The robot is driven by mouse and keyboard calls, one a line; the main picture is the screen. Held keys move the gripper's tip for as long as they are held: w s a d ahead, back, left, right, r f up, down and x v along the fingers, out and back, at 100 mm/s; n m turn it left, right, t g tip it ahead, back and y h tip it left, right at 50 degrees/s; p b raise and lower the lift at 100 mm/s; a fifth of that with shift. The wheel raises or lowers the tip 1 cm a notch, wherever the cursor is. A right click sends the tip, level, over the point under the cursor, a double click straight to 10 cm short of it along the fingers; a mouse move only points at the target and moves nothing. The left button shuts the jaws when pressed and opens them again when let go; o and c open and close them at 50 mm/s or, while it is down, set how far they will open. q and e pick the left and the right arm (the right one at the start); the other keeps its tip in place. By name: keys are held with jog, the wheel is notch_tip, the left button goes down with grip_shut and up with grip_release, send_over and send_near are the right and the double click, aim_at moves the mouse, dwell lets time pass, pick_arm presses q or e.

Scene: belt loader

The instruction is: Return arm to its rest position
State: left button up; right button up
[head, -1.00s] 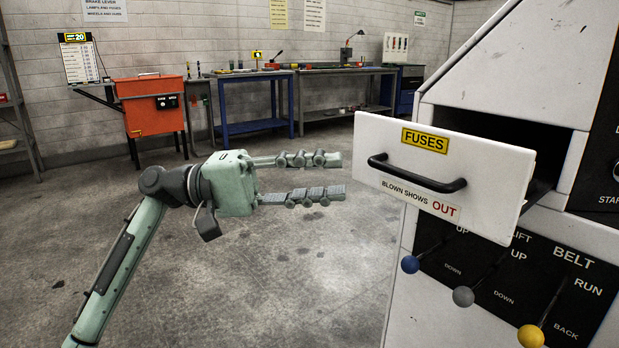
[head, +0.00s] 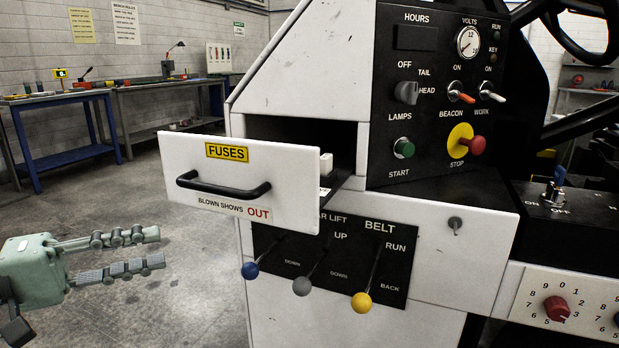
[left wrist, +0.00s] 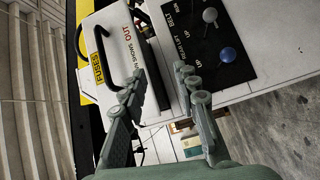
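My left gripper (head: 158,248) is at the lower left of the head view. Its two fingers are apart with nothing between them. It is to the left of the open fuse drawer (head: 290,185), apart from its black handle (head: 222,188). In the left wrist view the open fingers (left wrist: 165,95) point toward the drawer front (left wrist: 116,52) and the lever panel (left wrist: 208,45). The drawer is pulled out, and a small white part (head: 326,164) shows inside it. My right gripper is in neither view.
Below the drawer are a blue-knobbed lever (head: 250,270), a grey one (head: 302,286) and a yellow one (head: 361,302). A black panel (head: 438,90) with switches and a red stop button (head: 474,145) is above right. Open floor lies left; workbenches (head: 65,98) stand behind.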

pick_arm(q)
notch_tip(320, 180, down, 26)
jog(key=g+y+p, duration=0.2)
jog(key=y, duration=0.6)
jog(key=s+a+f+m+g+y+p, duration=0.1)
jog(key=s+f+m+g+y, duration=0.3)
jog(key=s+f, duration=1.1)
notch_tip(320, 180, down, 4)
jog(key=m+y, duration=0.2)
jog(key=y, duration=0.2)
jog(key=shift+s+a+r, duration=0.15)
jog(key=shift+s+a, duration=0.1)
jog(key=shift+a, duration=0.1)
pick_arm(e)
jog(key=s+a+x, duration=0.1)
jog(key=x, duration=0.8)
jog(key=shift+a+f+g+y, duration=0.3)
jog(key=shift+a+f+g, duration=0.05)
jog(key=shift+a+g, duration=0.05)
